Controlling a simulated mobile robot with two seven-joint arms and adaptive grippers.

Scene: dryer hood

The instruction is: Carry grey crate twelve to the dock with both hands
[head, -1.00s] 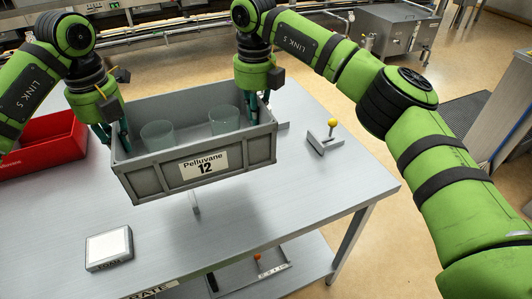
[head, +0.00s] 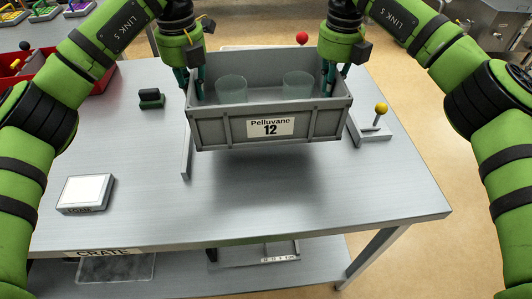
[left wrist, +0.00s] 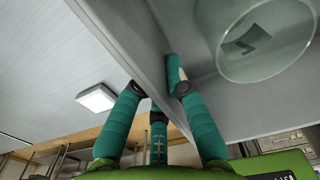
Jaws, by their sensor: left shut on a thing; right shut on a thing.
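The grey crate (head: 222,132), labelled "Pelluvane 12", is held level above the table, with a shadow under it. Two clear glasses stand inside, a left one (head: 232,90) and a right one (head: 297,86). My left gripper (head: 197,88) is shut on the crate's left side wall. The left wrist view shows its teal fingers (left wrist: 158,88) on both sides of that wall. My right gripper (head: 328,80) is shut at the crate's right side wall, its fingertips partly hidden. I cannot tell which fixture is the dock; the crate hides part of the table.
The grey table (head: 250,205) is clear in front. A yellow-knobbed lever (head: 381,108) stands close right of the crate, a red knob (head: 302,38) behind. An upright grey plate (head: 187,145), a black-green block (head: 150,98) and a white-topped device (head: 85,192) are to the left.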

